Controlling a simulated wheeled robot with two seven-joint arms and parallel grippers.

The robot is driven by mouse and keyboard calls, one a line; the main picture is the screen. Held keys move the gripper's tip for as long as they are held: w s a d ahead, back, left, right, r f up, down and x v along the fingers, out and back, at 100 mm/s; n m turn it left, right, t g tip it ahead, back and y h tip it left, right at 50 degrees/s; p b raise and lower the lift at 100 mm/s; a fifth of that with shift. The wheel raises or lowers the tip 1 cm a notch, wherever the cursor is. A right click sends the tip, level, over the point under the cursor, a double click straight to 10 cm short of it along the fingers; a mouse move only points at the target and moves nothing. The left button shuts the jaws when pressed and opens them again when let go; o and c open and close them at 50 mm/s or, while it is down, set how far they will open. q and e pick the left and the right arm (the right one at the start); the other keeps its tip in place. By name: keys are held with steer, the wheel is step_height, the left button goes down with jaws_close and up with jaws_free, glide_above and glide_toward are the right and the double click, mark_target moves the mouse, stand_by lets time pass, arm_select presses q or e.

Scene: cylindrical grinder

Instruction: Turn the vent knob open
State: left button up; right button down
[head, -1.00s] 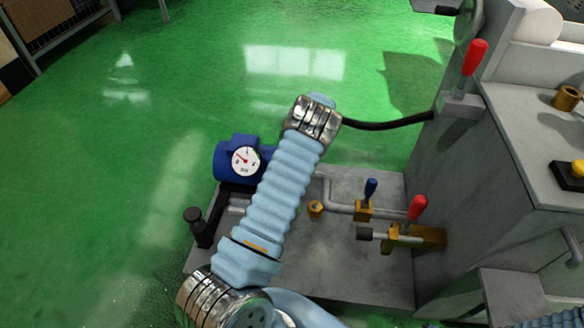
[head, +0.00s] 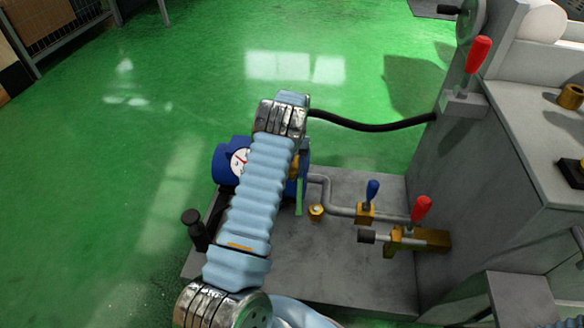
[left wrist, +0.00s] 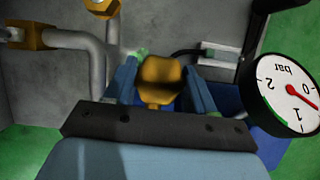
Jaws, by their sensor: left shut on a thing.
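The brass vent knob (left wrist: 160,80) sits between the two blue fingers of my left gripper (left wrist: 160,88) in the left wrist view. The gripper is shut on it. In the head view a small brass part of the knob (head: 293,168) shows at the right edge of my arm, beside the blue unit. My left forearm and wrist hide most of the gripper (head: 298,188) there; a green-edged fingertip shows. My right gripper is not in view.
A pressure gauge (left wrist: 290,95) is close beside the left gripper; it is partly covered in the head view (head: 238,162). A grey pipe, a blue-handled valve (head: 372,190) and a red-handled valve (head: 421,208) stand right. A black cable crosses behind. Green floor is clear at left.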

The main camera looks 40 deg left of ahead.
arm_select(q)
steer(key=shift+s+f+n, duration=0.1)
steer(key=shift+s+n, duration=0.1)
steer(key=shift+n, duration=0.1)
stand_by(0.4)
steer(key=o, duration=1)
steer(key=shift+o, duration=0.2)
steer(key=shift+w, duration=0.1)
steer(key=p+v, duration=0.6)
steer(key=v, duration=0.7)
steer(key=shift+a+r, duration=0.2)
steer(key=shift+r, duration=0.2)
steer(key=shift+w, duration=0.1)
